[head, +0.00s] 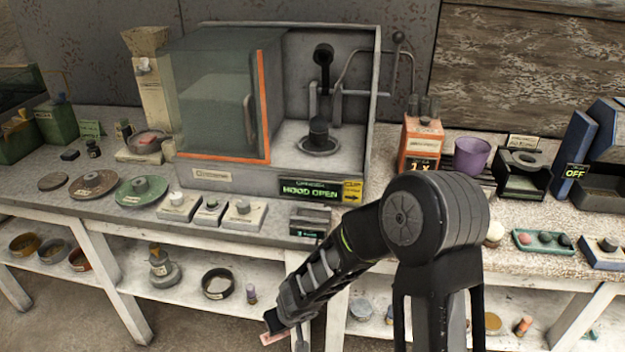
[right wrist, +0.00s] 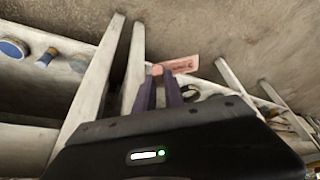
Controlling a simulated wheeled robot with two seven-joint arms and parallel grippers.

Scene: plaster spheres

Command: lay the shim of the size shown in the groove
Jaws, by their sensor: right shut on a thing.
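My right gripper (head: 273,322) hangs low in front of the bench, beside the lower shelf. Its dark fingers are shut on a small pink shim (head: 273,338), a flat piece. In the right wrist view the fingers (right wrist: 158,82) point up, and the pink shim (right wrist: 181,64) sticks out to the right of their tips with small lettering, too blurred to read. I cannot make out a groove or a shown size in either view. My left gripper is not in view.
A glass-fronted hood (head: 215,100) stands on the bench, its sign (head: 308,188) reading HOOD OPEN. Small blocks (head: 243,214) line the front edge. An orange box (head: 421,142) and a purple cup (head: 472,156) stand right. Bowls (head: 217,283) sit on the lower shelf.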

